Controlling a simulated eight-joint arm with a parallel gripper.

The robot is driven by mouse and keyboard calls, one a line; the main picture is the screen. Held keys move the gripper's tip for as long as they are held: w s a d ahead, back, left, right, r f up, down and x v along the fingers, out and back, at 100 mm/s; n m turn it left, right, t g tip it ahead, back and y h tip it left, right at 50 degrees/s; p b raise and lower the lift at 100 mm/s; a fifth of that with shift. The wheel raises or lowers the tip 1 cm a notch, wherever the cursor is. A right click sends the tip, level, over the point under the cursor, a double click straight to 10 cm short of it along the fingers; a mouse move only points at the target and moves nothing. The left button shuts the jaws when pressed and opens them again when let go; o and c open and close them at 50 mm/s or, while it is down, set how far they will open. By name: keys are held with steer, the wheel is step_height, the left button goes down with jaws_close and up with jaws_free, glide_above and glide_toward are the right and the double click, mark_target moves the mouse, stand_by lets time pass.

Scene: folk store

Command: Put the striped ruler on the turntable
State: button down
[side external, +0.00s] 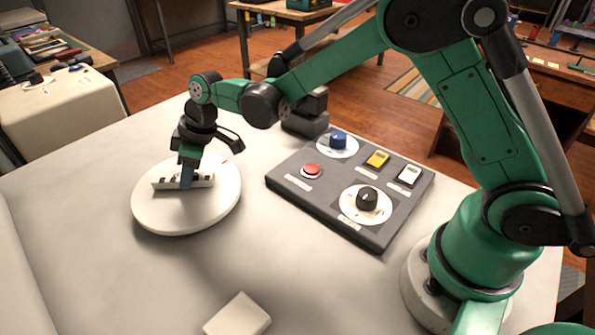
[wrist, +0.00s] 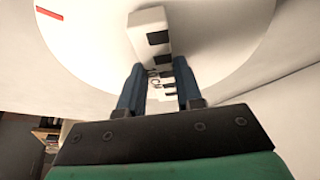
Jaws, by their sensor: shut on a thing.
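The striped ruler (side external: 203,181) is a white bar with black marks. It shows at the white round turntable (side external: 180,218), over the disc's surface; I cannot tell whether it touches the disc. My gripper (side external: 187,181) points down over the turntable with its fingers around the ruler's middle. In the wrist view the ruler (wrist: 146,22) runs between the two blue fingers of my gripper (wrist: 160,93), which are shut on it. The fingers hide part of the ruler. The turntable (wrist: 90,40) fills the background there, with a red mark near its edge.
A dark control panel (side external: 310,205) with a red button, a blue knob, a black dial and two switches lies right of the turntable. A white block (side external: 237,318) lies at the table's front. The white table (side external: 90,255) is clear left and in front of the turntable.

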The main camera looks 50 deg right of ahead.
steer(key=shift+f, duration=0.2)
steer(key=c, duration=0.6)
jaws_free()
steer(key=shift+f, duration=0.1)
steer(key=v, duration=1.2)
steer(key=shift+s+d+f+m+t+h, duration=0.15)
steer(key=shift+s+d+m+t+h, duration=0.45)
steer(key=shift+s+d+m, duration=1.35)
steer(key=shift+s+d+f+m+t+h, duration=0.2)
steer(key=shift+s+d+m+t+h, duration=0.5)
steer(key=shift+s, duration=2.05)
steer(key=shift+s+d+f+m+t+h, duration=0.25)
steer(key=shift+s+d+m+t, duration=0.45)
steer(key=shift+s+d+m, duration=1.45)
steer(key=shift+s+a+r+n, duration=0.1)
steer(key=shift+s+a+n, duration=0.1)
steer(key=shift+n, duration=0.1)
